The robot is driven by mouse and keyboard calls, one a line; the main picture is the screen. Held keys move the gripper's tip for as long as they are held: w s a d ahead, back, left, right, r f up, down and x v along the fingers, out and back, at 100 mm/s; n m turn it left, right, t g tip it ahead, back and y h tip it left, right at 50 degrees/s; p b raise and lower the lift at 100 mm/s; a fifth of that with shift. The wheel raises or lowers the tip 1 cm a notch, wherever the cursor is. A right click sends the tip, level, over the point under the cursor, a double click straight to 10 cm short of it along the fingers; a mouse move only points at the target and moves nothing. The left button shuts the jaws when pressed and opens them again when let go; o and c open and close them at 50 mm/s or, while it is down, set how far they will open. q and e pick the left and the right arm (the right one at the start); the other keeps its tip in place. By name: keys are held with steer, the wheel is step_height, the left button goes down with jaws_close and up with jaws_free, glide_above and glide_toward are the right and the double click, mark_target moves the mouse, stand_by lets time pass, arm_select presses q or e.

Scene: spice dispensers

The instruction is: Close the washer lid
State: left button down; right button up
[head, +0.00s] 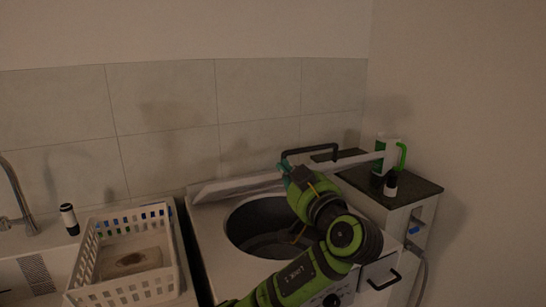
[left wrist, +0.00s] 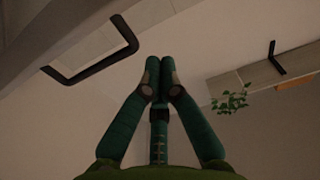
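The white washer (head: 212,232) stands in the middle of the head view, its round dark drum (head: 262,225) uncovered. A thin pale panel, apparently the raised lid (head: 345,162), shows nearly edge-on behind my gripper, with a black U-shaped handle (head: 310,150) on it. That handle also shows at upper left in the left wrist view (left wrist: 95,62). My left gripper (head: 285,168) is above the back of the drum, close to the handle in the head view. Its green fingertips (left wrist: 158,75) meet with nothing visible between them. My arm hides part of the drum and lid. My right gripper is not in view.
A white basket (head: 100,265) stands left of the washer, with a small black-and-white bottle (head: 69,219) and a tap (head: 18,200) nearby. A dark-topped cabinet (head: 420,187) at right holds a green-and-white container (head: 380,165) and a small dark bottle (head: 390,184). A tiled wall is behind.

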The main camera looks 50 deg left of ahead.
mark_target(273, 180)
arm_select(q)
steer(key=p+x, duration=0.2)
steer(key=x, duration=0.6)
steer(key=shift+a+r+p, duration=0.15)
steer(key=shift+a+p, duration=0.1)
steer(key=shift+p, duration=0.15)
steer(key=shift+w+a+f, duration=0.2)
steer(key=shift+a+f, duration=0.05)
steer(key=shift+a, duration=0.15)
steer(key=shift+s+d+f+p, duration=0.1)
steer(key=shift+d+f+p, duration=0.25)
steer(key=shift+f, duration=0.15)
steer(key=shift+s+d+f+p, duration=0.1)
steer(key=shift+d+f+p, duration=0.25)
steer(key=shift+f, duration=0.2)
steer(key=shift+s+d+f, duration=0.15)
steer(key=shift+d+f, duration=0.2)
steer(key=shift+f, duration=0.2)
